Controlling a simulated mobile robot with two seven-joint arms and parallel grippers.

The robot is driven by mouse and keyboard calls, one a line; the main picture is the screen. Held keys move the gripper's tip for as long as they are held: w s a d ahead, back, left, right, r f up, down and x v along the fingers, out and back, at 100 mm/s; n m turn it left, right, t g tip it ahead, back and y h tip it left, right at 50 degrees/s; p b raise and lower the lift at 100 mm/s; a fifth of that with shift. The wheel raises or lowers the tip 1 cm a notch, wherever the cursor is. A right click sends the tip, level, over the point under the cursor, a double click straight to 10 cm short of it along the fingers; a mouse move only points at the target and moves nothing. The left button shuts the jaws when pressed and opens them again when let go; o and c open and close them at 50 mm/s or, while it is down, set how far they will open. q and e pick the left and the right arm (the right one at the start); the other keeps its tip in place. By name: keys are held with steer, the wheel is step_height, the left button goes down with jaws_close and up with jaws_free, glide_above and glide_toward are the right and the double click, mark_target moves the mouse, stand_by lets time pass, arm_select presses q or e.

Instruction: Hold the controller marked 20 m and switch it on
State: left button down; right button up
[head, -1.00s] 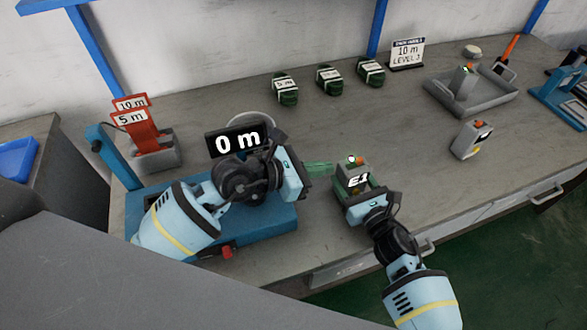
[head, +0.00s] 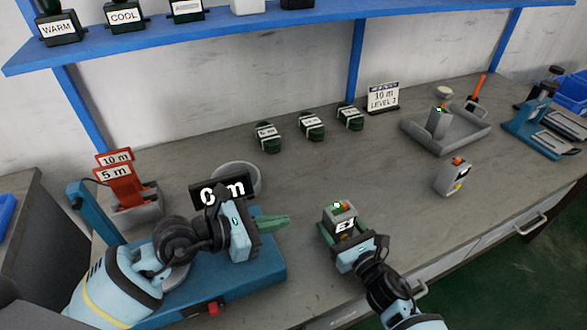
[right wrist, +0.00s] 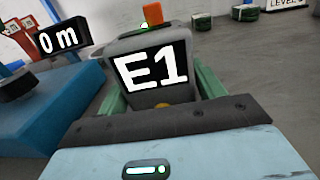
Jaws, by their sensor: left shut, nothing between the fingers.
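A grey controller (head: 341,213) stands at the front of the bench, with an orange button and a lit green light on top. Its face reads E1 in the right wrist view (right wrist: 153,70); no 20 m mark is legible on it. My right gripper (head: 340,231) has its green fingers against both sides of this controller. My left gripper (head: 286,221) is shut and empty, left of the controller and apart from it. Another grey controller (head: 449,177) stands to the right, and a third (head: 439,122) stands in a grey tray; their marks are unreadable.
A blue machine (head: 262,268) with a 0 m display (head: 222,190) lies under my left arm. Red tags marked 10 m and 5 m (head: 117,175) stand at left. Several dark green bundles (head: 311,126) and a 10 m LEVEL sign (head: 383,97) are at the back.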

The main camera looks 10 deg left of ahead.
steer(key=o, duration=0.4)
steer(key=shift+c, duration=0.2)
steer(key=v, duration=1.2)
steer(key=shift+r, duration=0.1)
steer(key=shift+s, duration=0.1)
